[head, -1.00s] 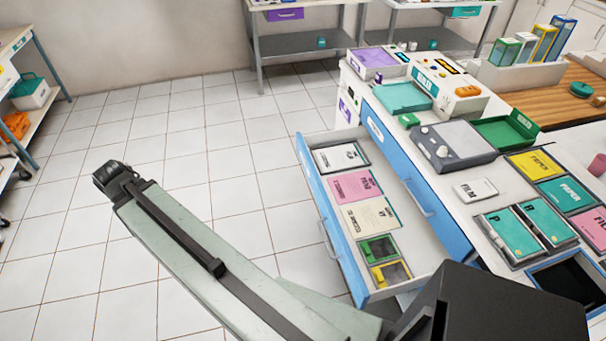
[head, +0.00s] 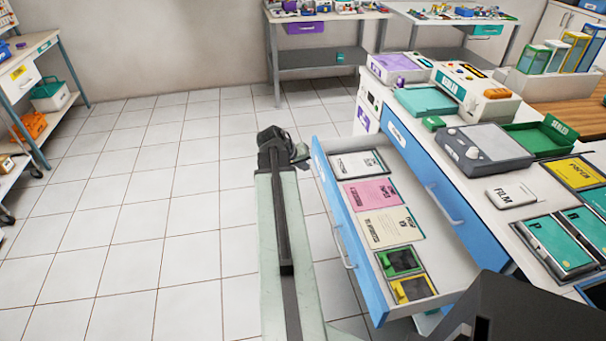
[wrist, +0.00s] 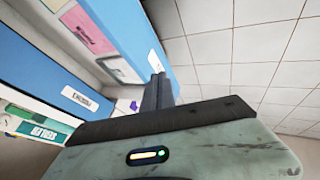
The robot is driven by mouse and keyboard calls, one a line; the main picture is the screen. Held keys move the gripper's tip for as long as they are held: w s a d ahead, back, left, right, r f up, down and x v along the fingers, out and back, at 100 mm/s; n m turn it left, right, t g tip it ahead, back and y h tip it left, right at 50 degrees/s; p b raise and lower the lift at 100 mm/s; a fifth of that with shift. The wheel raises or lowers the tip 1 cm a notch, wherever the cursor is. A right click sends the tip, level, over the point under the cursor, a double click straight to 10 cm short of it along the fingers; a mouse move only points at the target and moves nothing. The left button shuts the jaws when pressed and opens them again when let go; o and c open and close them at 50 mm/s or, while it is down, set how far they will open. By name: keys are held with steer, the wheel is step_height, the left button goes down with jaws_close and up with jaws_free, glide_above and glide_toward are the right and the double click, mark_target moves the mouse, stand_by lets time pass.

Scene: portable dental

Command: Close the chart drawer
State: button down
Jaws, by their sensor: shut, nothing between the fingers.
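The chart drawer (head: 334,202) is pulled out from the white and blue counter unit. Its blue front has a grey handle (head: 343,248). Inside lie a white card, a pink card, a cream card, and a green and a yellow tray. My gripper (head: 301,153) is shut and empty, just outside the far end of the drawer front. In the wrist view my closed fingers (wrist: 158,90) appear close to the blue drawer front (wrist: 128,28), near its white label. I cannot tell whether they touch it.
The counter top (head: 470,185) holds a film box, a grey device and several trays. Another blue drawer front (head: 440,195) sits behind the open drawer. Tiled floor (head: 150,220) to the left is clear. Shelving (head: 45,90) stands at far left.

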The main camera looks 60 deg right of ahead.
mark_target(325, 173)
steer(key=shift+s+d+f+b, duration=0.5)
steer(key=shift+s+d+f, duration=0.2)
steer(key=shift+d, duration=0.25)
steer(key=shift+s+d+f+b, duration=0.55)
steer(key=shift+d+f, duration=0.3)
steer(key=shift+d, duration=0.15)
steer(key=shift+s+d+f+b, duration=0.5)
steer(key=shift+s+d+f, duration=0.2)
steer(key=shift+d, duration=0.25)
